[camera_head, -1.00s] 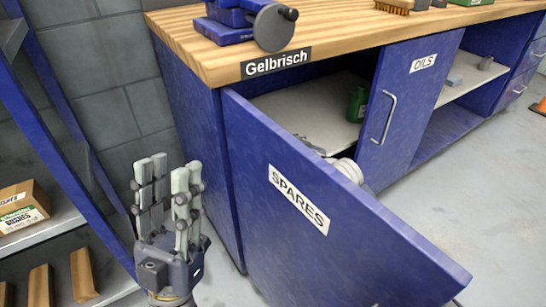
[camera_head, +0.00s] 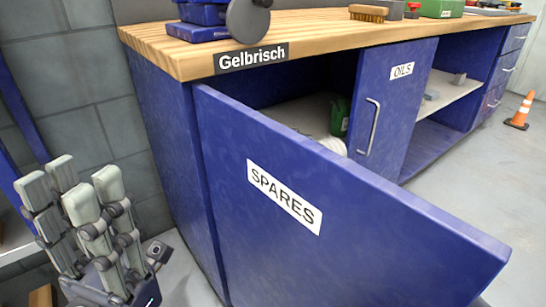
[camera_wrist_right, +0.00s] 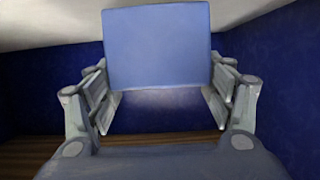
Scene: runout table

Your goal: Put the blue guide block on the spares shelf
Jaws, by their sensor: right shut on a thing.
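The blue guide block (camera_wrist_right: 158,48) fills the middle of the right wrist view, its lighter blue face towards the camera. My right gripper (camera_wrist_right: 160,100) has a finger on each side of it and is shut on it. In the head view the block and this gripper are hidden behind the open blue door marked SPARES (camera_head: 285,197). A pale shelf (camera_head: 300,112) shows inside the cabinet above that door. My left gripper (camera_head: 85,200) is open and empty at the lower left, outside the cabinet, left of the door.
A green container (camera_head: 340,117) stands inside the cabinet, near the door marked OILS (camera_head: 398,85). The wooden bench top (camera_head: 320,42) overhangs the cabinet. In the right wrist view blue walls (camera_wrist_right: 275,75) stand close on both sides.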

